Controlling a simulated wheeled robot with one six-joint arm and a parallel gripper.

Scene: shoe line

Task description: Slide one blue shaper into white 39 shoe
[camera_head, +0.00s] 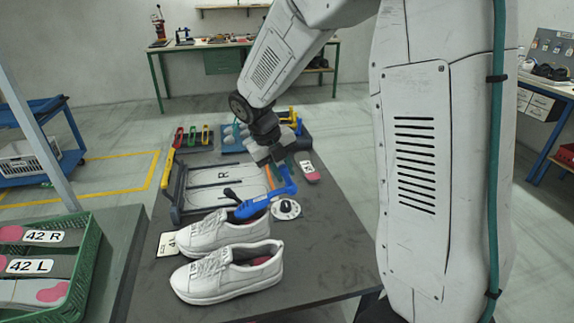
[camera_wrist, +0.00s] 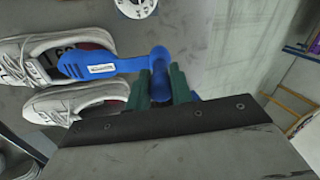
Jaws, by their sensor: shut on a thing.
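Two white shoes stand side by side on the dark table, the far shoe (camera_head: 213,231) and the near shoe (camera_head: 230,276), with toes to the left. A blue shaper (camera_head: 250,206) is held by my gripper (camera_head: 276,163), which is shut on its handle end. In the wrist view the green fingers (camera_wrist: 160,88) pinch the shaper (camera_wrist: 120,66). Its flat, slotted end lies over the opening of the far shoe (camera_wrist: 38,48); I cannot tell how deep it sits. The near shoe (camera_wrist: 72,102) is empty of any shaper.
A tag card (camera_head: 167,244) lies left of the shoes. A white round dial (camera_head: 286,209) sits right of the far shoe. A grey tray marked R (camera_head: 173,190) is behind. A green crate (camera_head: 92,262) with insoles stands at left. A pink-tipped piece (camera_head: 310,172) lies at right.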

